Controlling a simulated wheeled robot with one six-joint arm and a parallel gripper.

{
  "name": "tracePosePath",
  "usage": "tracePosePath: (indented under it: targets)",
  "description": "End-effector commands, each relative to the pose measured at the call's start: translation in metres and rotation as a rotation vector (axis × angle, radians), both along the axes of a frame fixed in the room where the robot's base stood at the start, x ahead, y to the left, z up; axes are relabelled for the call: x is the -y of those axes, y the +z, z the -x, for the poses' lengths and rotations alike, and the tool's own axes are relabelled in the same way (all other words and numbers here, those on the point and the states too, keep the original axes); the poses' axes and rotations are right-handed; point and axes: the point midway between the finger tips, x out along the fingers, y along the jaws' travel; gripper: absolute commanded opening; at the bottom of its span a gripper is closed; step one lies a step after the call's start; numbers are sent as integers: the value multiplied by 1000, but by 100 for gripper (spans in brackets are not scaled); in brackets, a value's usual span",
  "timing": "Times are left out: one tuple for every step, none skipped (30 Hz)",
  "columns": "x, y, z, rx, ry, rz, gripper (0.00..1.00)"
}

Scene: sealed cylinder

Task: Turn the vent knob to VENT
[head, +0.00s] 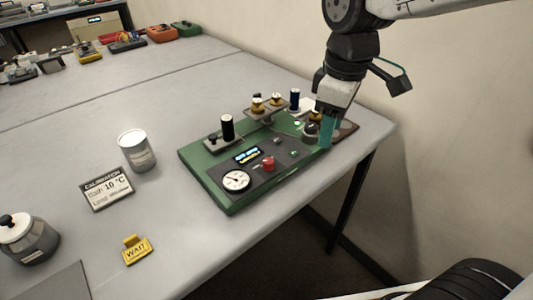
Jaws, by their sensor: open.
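A green device with a dark top panel (222,192) lies on the grey table near its right edge. A dark round knob (311,129) is at the panel's right side, right beside my gripper's teal fingers; it may be the vent knob, but no VENT label is readable. My gripper (326,133) points down at the device's right edge and is open. The fingers overlap the knob's right side in this view, and I cannot tell if they touch it. The knob's pointing direction is too small to tell.
The device also carries a dial gauge (236,181), a red button (268,164), a lit display (247,155), a black cylinder (227,127) and a raised platform (263,113).

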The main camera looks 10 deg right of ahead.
Motion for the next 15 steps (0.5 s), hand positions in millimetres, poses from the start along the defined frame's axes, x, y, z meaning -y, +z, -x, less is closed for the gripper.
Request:
tracePosePath:
  targets:
    - [-21,-9,-15,-15,114,8,47]
    - [-31,-13,-22,-19,180,11,47]
    - [-45,-18,-31,-23,263,14,47]
    - [-55,-22,-37,-26,319,16,47]
    - [-64,-27,-42,-29,371,18,47]
    - [-76,-32,-48,-31,433,20,47]
    - [-83,-35,-51,-34,473,20,47]
    - [-89,-38,-54,-34,509,22,47]
    - [-96,-42,-57,-36,547,24,47]
    - [-101,-44,-59,-38,569,24,47]
    - [-104,-46,-60,-39,589,24,47]
    - [-108,-48,-61,-38,606,25,47]
    - [-109,-50,-62,-38,616,26,47]
    - [-110,-53,-63,-39,622,25,47]
    - [-111,-57,-63,-40,627,26,47]
